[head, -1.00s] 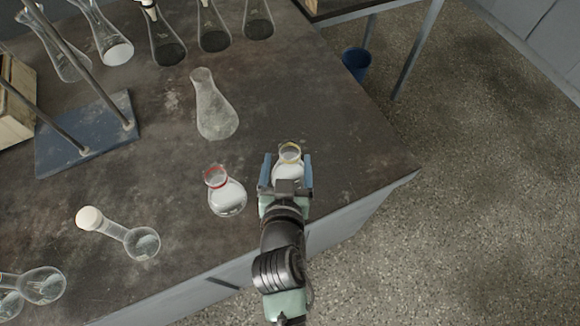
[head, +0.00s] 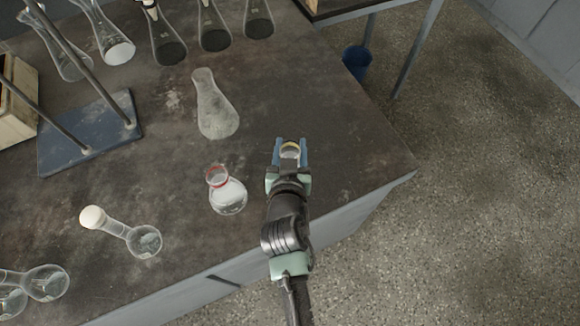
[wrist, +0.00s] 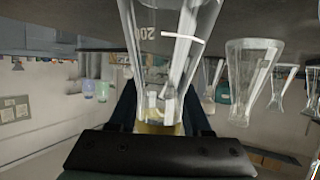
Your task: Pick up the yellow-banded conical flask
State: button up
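The yellow-banded conical flask (head: 290,153) stands near the right edge of the dark bench, its yellow rim showing between my fingers in the head view. My gripper (head: 290,149) is around its neck, with the blue fingers close in on both sides, and looks shut on it. In the wrist view the clear flask (wrist: 168,50) fills the middle, its yellow band near the palm and a finger against each side. My gripper (wrist: 160,115) hides part of the neck. The flask's lower body is mostly hidden in the head view; I cannot tell whether its base touches the bench.
A red-banded flask (head: 227,195) with white contents stands close on the left. An empty conical flask (head: 214,105) is behind it. A white-stoppered flask (head: 143,240) is farther left. Several flasks line the back by a stand base (head: 90,135). Bare bench (head: 340,130) lies to the right.

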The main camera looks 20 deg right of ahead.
grip_shut()
